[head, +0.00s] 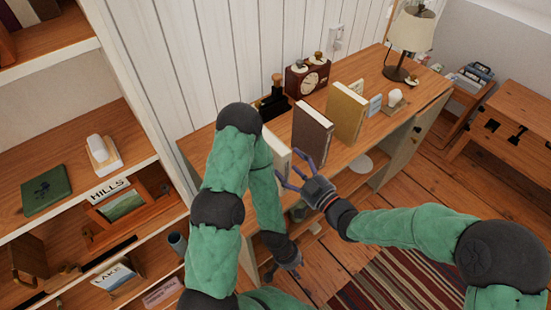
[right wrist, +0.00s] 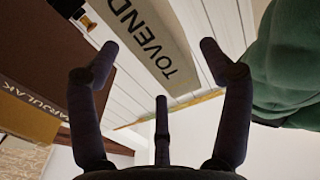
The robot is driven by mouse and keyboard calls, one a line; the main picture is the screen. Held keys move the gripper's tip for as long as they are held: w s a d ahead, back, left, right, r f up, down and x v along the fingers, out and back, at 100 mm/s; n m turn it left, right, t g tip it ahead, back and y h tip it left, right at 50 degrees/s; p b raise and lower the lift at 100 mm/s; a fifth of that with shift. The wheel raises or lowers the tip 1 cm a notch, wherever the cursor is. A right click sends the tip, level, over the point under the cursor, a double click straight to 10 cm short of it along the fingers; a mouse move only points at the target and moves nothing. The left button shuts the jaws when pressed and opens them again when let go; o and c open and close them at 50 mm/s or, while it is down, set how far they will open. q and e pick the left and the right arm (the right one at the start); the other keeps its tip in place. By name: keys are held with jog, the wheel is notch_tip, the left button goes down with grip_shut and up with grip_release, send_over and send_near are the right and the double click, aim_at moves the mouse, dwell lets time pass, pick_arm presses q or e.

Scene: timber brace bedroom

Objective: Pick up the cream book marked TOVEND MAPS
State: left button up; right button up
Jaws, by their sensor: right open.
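The cream book (head: 279,154) stands upright on the wooden desk, its left part hidden behind my left arm in the head view. In the right wrist view its spine (right wrist: 160,50) shows the letters TOVEND, with the rest out of frame. My right gripper (head: 284,170) is open and empty, its fingers pointing at the book from the near side. In the right wrist view (right wrist: 157,47) the spine lies between and beyond the fingertips; I see no clear contact. My left gripper (head: 286,268) hangs low in front of the desk, away from the book; its finger opening is unclear.
A brown book (head: 312,133) stands just right of the cream book, with a tan book (head: 346,112) beyond. A clock (head: 307,77) and dark stand (head: 272,101) are behind; a lamp (head: 410,32) stands at the far end. A shelf unit (head: 80,122) is at left.

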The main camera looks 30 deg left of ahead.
jog(key=x, duration=0.2)
jog(key=shift+w+a+f, duration=0.1)
jog(key=shift+w+a, duration=0.1)
jog(key=shift+a, duration=0.05)
jog(key=b+x, duration=0.2)
jog(key=x, duration=0.2)
jog(key=shift+s, duration=0.1)
jog(key=shift+w+a+r, duration=0.2)
jog(key=shift+w+a, duration=0.05)
jog(key=shift+a, duration=0.3)
jog(key=c, duration=1.6)
jog(key=shift+r, duration=0.15)
grip_shut()
